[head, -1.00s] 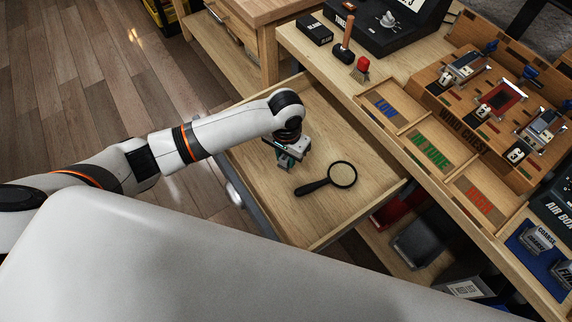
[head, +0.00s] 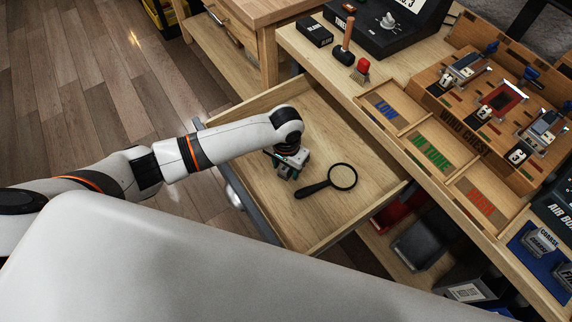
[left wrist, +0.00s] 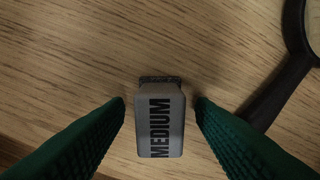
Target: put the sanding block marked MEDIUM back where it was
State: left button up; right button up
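The grey sanding block marked MEDIUM (left wrist: 160,125) shows in the left wrist view, on or just above the drawer's wooden floor. My left gripper (head: 290,172) is low in the open drawer (head: 335,120). In the left wrist view its green fingers (left wrist: 160,108) stand on both sides of the block, with a narrow gap on each side, so it is open around the block. In the head view the gripper hides the block. My right gripper is not in view.
A magnifying glass (head: 341,177) lies in the drawer, right of the gripper. On the bench, a blue mat (head: 519,257) at the lower right holds blocks marked COARSE (head: 541,241) and FINE (head: 566,276). Trays marked LOW, IN TUNE and HIGH line the bench edge.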

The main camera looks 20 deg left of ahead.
pick_arm(q)
notch_tip(320, 180, up, 12)
jog(key=p, duration=0.1)
jog(key=shift+r+p, duration=0.15)
jog(key=shift+p, duration=0.15)
dwell(0.5)
